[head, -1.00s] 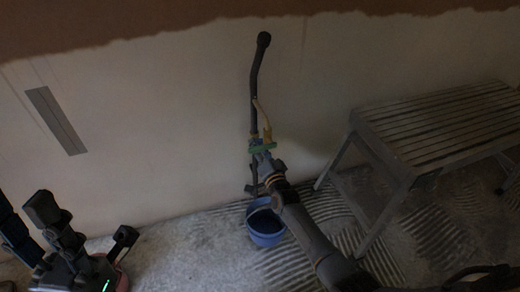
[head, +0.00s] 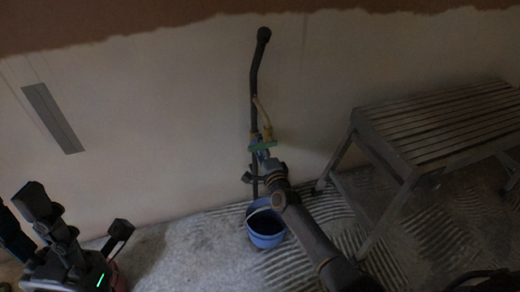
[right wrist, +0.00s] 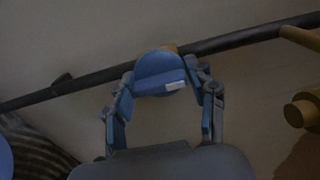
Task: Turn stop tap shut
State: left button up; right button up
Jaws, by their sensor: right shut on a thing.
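A dark upright pipe (head: 256,85) runs down the pale wall, with brass-coloured fittings (head: 267,132) and a small green part (head: 263,145) low on it. My right gripper (head: 263,154) is at these fittings, just under the green part. In the right wrist view, my right gripper (right wrist: 162,85) is shut on a round blue tap handle (right wrist: 158,72) with a small white mark. The handle sits in front of the pipe (right wrist: 235,42). The tap's body is mostly hidden. My left arm (head: 65,250) is at the lower left, away from the tap; its jaws are not clear.
A blue bucket (head: 265,230) stands on the floor below the tap. A grey slatted bench (head: 435,120) stands to the right, near my right forearm. A grey strip (head: 52,118) is on the wall at left. The dusty floor (head: 185,245) left of the bucket is clear.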

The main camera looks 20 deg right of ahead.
dwell(0.5)
jog(key=o, duration=1.1)
jog(key=s, duration=1.2)
jog(key=shift+d, duration=0.2)
